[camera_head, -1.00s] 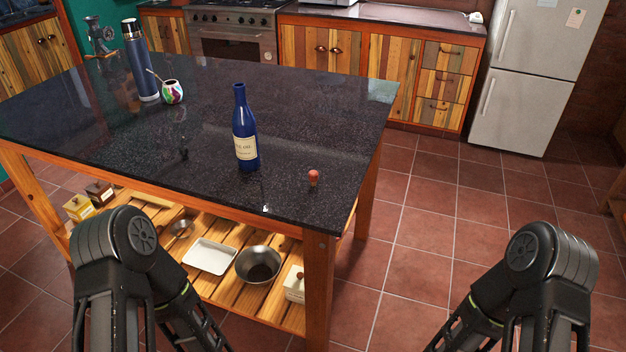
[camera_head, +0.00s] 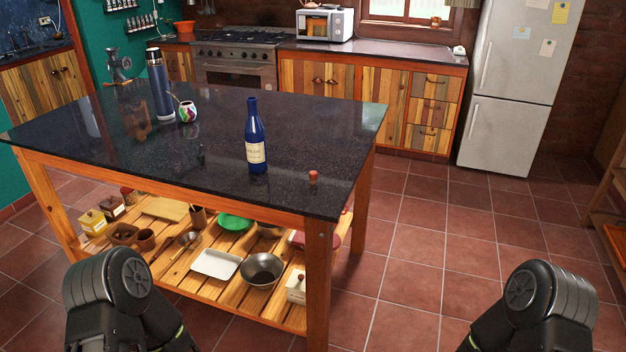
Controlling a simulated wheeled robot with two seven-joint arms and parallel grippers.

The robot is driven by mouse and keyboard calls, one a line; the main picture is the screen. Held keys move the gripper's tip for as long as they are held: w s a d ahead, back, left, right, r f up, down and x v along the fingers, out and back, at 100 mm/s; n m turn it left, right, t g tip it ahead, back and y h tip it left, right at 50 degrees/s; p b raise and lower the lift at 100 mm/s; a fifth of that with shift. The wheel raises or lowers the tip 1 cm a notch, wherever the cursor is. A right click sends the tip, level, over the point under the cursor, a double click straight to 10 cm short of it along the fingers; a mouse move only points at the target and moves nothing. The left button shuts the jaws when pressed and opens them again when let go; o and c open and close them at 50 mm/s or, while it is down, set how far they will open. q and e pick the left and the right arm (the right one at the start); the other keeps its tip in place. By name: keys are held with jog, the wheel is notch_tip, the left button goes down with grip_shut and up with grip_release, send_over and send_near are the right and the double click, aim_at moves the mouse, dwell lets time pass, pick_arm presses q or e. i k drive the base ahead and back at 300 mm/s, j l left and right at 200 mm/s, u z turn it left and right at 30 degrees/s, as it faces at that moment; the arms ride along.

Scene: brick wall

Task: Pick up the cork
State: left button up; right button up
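A small reddish cork (camera_head: 313,177) stands on the dark stone top of the island table (camera_head: 345,120), near its front right corner. A blue bottle (camera_head: 256,140) with a cream label stands upright to the left of the cork, apart from it. My two arms show only in part at the bottom left and bottom right of the head view. Both grippers are outside the picture, so their state does not show.
A dark flask (camera_head: 160,84) and a colourful mate cup (camera_head: 187,111) stand at the table's back left. The slatted shelf below holds a white tray (camera_head: 216,263), a metal bowl (camera_head: 262,268) and several other items. Open tiled floor (camera_head: 430,240) lies to the right.

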aim_at(313, 175)
jog(key=u, duration=2.55)
jog(key=k+l, duration=0.15)
jog(key=l, duration=0.45)
jog(key=k+l, duration=0.1)
jog(key=l, duration=0.45)
jog(key=k+l, duration=0.15)
jog(key=l, duration=0.45)
jog(key=k+l, duration=0.15)
jog(key=l, duration=0.4)
jog(key=k+l, duration=0.1)
jog(key=l, duration=0.5)
jog(key=k+l, duration=0.15)
jog(key=l, duration=0.45)
jog(key=k+l, duration=0.15)
jog(key=l, duration=0.4)
jog(key=k+l, duration=0.1)
jog(key=l, duration=0.5)
